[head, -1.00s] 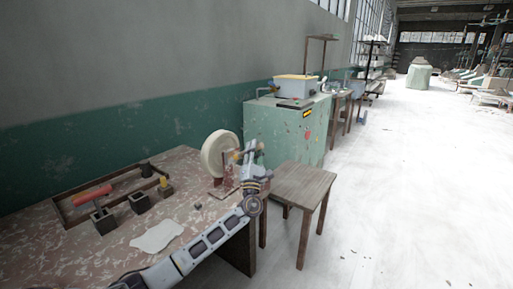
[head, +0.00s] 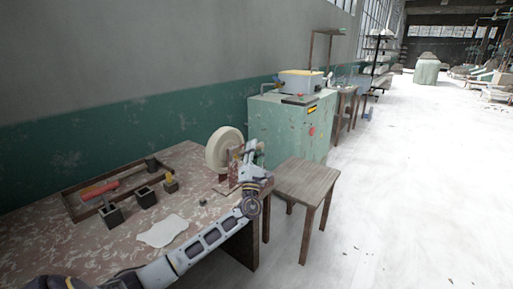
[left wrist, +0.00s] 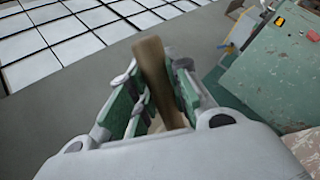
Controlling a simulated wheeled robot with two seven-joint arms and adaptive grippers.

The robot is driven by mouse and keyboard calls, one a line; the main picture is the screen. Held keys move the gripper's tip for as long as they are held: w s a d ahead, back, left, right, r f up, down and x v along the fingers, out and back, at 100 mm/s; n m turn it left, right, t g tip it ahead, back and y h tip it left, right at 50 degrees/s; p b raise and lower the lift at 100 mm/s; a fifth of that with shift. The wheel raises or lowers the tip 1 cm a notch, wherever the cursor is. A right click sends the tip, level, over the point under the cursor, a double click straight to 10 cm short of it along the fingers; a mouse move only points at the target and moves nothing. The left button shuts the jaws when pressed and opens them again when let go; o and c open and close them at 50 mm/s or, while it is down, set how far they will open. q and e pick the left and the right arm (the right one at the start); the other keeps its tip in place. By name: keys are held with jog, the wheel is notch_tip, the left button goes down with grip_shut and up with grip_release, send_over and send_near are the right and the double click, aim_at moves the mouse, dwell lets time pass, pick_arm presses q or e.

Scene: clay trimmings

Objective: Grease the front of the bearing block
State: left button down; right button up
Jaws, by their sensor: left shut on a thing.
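My left gripper (head: 250,150) is raised over the far right corner of the worktable, beside a cream wheel (head: 223,150). In the left wrist view its green-padded fingers are shut on a brown wooden handle (left wrist: 152,72). The handle's working end cannot be made out. A reddish-brown block (head: 233,174), apparently the bearing block, stands by the wheel at the table's far end. The gripper overlaps it in the head view, so its front is partly hidden, and I cannot tell whether anything touches it. My right gripper is not in view.
On the worktable (head: 90,262) are several small dark holders (head: 145,198), a red-handled tool (head: 99,190), a white sheet (head: 161,231) and a small dark lump (head: 203,201). A wooden stool (head: 304,178) and a green cabinet (head: 284,128) stand beyond. Open floor lies right.

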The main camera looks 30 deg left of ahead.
pick_arm(q)
jog(key=shift+s+a+p, duration=0.15)
jog(key=shift+s+p, duration=0.15)
jog(key=shift+s, duration=0.65)
jog(key=shift+r+p, duration=0.5)
jog(key=shift+r, duration=0.15)
jog(key=shift+w, duration=0.15)
jog(key=shift+w+b, duration=0.6)
jog(key=shift+w, duration=0.9)
jog(key=shift+w+d+b, duration=0.15)
jog(key=shift+w+b, duration=0.2)
jog(key=shift+w, duration=0.45)
jog(key=shift+w+d+b, duration=0.1)
jog(key=shift+w+b, duration=0.2)
jog(key=shift+w, duration=0.45)
